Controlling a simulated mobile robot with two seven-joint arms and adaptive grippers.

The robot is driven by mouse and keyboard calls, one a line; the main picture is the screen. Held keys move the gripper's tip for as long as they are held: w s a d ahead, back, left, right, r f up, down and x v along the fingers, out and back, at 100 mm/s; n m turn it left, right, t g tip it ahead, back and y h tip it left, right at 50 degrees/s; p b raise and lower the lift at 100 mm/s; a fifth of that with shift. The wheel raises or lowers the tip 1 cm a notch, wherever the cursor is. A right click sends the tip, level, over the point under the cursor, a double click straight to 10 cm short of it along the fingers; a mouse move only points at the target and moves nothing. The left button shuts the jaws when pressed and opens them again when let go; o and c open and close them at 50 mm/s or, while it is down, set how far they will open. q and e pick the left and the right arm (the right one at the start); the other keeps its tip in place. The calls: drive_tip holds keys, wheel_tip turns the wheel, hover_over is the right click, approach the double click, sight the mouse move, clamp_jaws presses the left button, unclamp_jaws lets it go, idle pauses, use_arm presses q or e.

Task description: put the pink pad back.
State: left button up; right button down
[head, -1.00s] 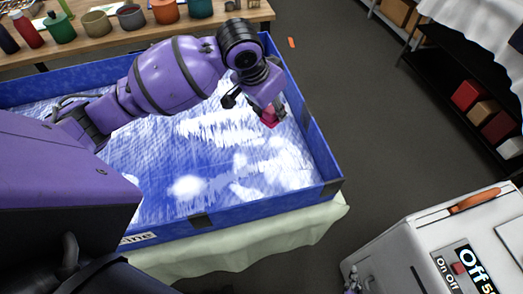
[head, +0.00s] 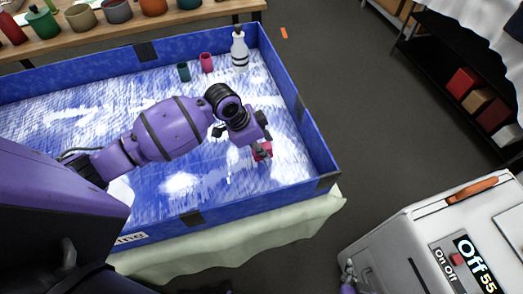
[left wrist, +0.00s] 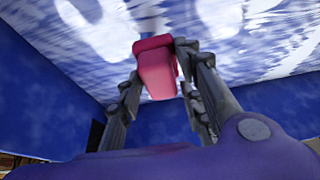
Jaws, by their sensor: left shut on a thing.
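My left gripper (head: 257,148) is shut on the pink pad (head: 262,151), a small pink-red block. The left wrist view shows the pad (left wrist: 155,66) between the fingertips (left wrist: 160,62), with the white-streaked tray floor beyond it. The gripper and pad are over the right part of the blue-walled tray (head: 318,150), inside its walls. I cannot tell the pad's exact height above the floor.
A white bottle (head: 239,55), a pink cup (head: 206,63) and a teal cup (head: 183,72) stand at the tray's back. A wooden bench (head: 120,40) with several pots is behind. A white machine (head: 420,235) marked Off stands at lower right.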

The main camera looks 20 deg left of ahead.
use_arm(q)
wheel_tip(320, 180, down, 3)
drive_tip(key=shift+s+r, duration=0.1)
drive_tip(key=shift+r, duration=0.1)
use_arm(e)
drive_tip(key=shift+s+f, duration=0.1)
drive_tip(key=shift+s, duration=0.1)
drive_tip(key=shift+s+d, duration=0.1)
use_arm(q)
drive_tip(key=shift+f, duration=0.2)
drive_tip(key=o, duration=1)
use_arm(e)
drive_tip(key=shift+s+d+f, duration=0.15)
drive_tip(key=shift+s+f, duration=0.05)
drive_tip(key=shift+s, duration=0.1)
drive_tip(key=shift+w+r, duration=0.1)
drive_tip(key=shift+w, duration=0.05)
